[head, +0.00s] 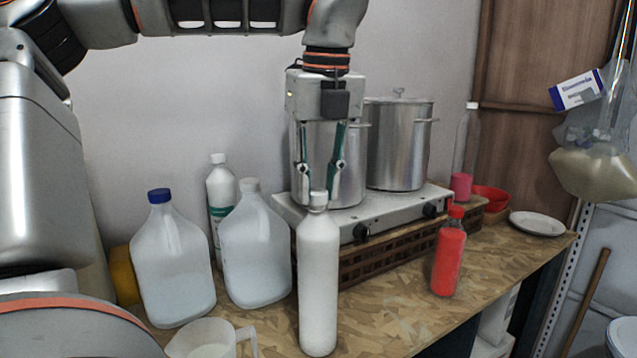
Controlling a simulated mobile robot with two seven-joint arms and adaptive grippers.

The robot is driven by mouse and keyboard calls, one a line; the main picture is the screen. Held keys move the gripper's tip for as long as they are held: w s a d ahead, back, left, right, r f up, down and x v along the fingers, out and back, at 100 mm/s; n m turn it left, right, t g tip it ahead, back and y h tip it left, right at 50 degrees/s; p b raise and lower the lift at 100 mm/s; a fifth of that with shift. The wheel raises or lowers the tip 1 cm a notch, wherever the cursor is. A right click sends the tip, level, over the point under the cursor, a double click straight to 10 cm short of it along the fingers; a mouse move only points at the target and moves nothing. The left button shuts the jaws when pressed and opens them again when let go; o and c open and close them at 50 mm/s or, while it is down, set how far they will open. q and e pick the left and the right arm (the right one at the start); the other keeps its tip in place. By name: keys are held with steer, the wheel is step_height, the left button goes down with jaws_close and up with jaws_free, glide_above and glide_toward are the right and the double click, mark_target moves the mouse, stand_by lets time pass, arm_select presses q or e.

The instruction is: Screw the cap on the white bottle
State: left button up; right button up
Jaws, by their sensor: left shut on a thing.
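The white bottle (319,275) stands upright near the front edge of the wooden table, in the middle of the head view. A white cap (318,199) sits at the top of its neck. My left gripper (319,193) points straight down from above, with its two fingers on either side of the cap and shut on it. Whether the cap's thread is engaged with the neck cannot be seen. My right gripper is not in view.
Two jugs, one blue-capped (174,265) and one white-capped (255,255), stand left of the bottle, with a measuring cup (208,341) in front. Behind is a stove (397,218) with steel pots (398,145). A red bottle (449,257) stands right; bare table (400,305) lies between.

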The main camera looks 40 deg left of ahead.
arm_select(q)
steer(key=shift+f, duration=0.2)
steer(key=shift+c, duration=0.2)
stand_by(0.3)
steer(key=m+p, duration=0.2)
steer(key=m, duration=0.2)
steer(key=shift+s+r, duration=0.1)
steer(key=shift+s, duration=0.05)
steer(key=shift+m+h+p, duration=0.3)
steer(key=shift+m+p, duration=0.1)
steer(key=shift+m, duration=0.5)
steer(key=shift+m+t+p, duration=0.3)
steer(key=shift+m+p, duration=0.3)
steer(key=shift+m, duration=0.1)
steer(key=shift+a+m+h+p, duration=0.1)
steer(key=shift+m+h+p, duration=0.2)
steer(key=shift+m+p, duration=1.1)
steer(key=shift+f+m, duration=0.2)
steer(key=shift+m, duration=0.5)
